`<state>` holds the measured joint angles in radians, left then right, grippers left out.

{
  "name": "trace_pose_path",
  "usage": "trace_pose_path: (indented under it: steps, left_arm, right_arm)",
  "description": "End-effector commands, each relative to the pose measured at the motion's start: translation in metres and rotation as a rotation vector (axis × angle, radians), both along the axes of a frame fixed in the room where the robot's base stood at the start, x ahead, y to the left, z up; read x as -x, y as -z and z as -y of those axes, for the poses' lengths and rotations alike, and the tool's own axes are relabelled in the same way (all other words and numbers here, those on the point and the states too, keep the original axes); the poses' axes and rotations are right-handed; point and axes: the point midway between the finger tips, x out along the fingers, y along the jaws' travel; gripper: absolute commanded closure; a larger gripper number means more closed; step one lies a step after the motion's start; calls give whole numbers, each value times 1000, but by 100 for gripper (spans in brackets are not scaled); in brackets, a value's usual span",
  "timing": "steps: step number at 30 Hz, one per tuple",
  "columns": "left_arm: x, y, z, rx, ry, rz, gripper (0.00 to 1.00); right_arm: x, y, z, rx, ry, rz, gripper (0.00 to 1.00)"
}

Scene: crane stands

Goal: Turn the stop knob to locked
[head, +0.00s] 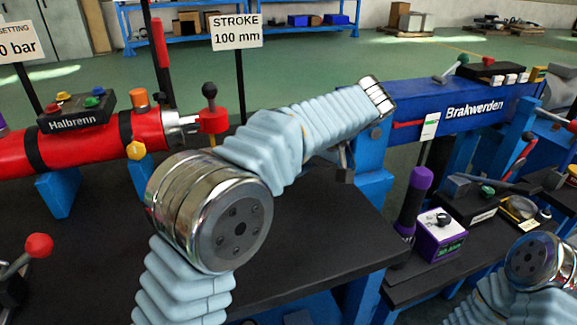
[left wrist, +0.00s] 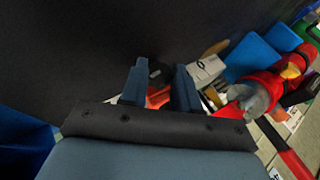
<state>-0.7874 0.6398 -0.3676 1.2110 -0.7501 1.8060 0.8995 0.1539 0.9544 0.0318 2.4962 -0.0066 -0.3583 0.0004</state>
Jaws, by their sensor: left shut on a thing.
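My left gripper (left wrist: 158,88) shows in the left wrist view, its two dark blue fingers on either side of a small dark knob (left wrist: 158,72). The gripper is shut on this knob, with an orange-red part (left wrist: 158,97) just below it in the picture. I cannot tell for certain that this is the stop knob; no lock marking is readable.
The red Halbrenn cylinder (head: 85,148) lies at left, with a black-ball lever (head: 210,91) at its rod end. A dark table (head: 300,240) spreads below my left arm. A purple box (head: 441,236) with a dial stands at right. A "STROKE 100 mm" sign (head: 235,32) stands behind.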

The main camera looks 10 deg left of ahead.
Motion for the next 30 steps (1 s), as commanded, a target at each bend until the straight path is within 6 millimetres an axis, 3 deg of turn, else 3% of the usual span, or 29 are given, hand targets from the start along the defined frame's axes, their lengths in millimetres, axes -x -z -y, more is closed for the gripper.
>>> trace_pose_path:
  steps: [16, 17, 21, 30]
  left_arm:
    - [-1, 0, 0, -22, 0, -13, 100]
    - [-1, 0, 0, -22, 0, -13, 66]
    - [0, 0, 0, -21, 1, -14, 45]
    - [-1, 2, 1, -19, 3, -14, 44]
  right_arm:
    - [0, 0, 0, 0, 0, 0, 57]
    - [0, 0, 0, 0, 0, 0, 57]
    - [0, 0, 0, 0, 0, 0, 57]
    - [0, 0, 0, 0, 0, 0, 57]
